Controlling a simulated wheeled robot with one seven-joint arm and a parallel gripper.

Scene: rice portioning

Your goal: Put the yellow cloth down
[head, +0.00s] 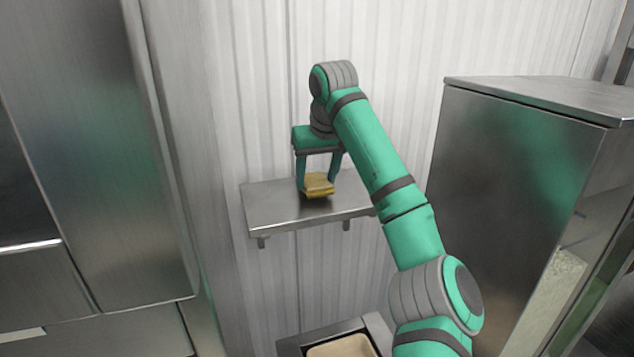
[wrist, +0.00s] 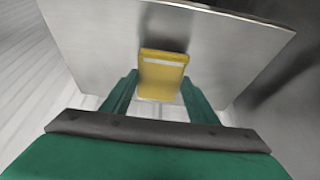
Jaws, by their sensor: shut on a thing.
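The yellow cloth (head: 318,184) is a small folded pad with a pale stripe near one edge in the wrist view (wrist: 163,75). My gripper (head: 318,182) is shut on it, with a green finger on each side of the cloth. The cloth is over the metal wall shelf (head: 270,208), near its middle. A dark shadow lies on the shelf by the cloth. I cannot tell whether the cloth touches the shelf surface.
The shelf is fixed to a ribbed white wall (head: 265,100) and its visible top is otherwise bare. A tall metal cabinet (head: 510,190) stands at the right and steel units (head: 100,130) at the left. A beige tray (head: 342,347) sits low at the front.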

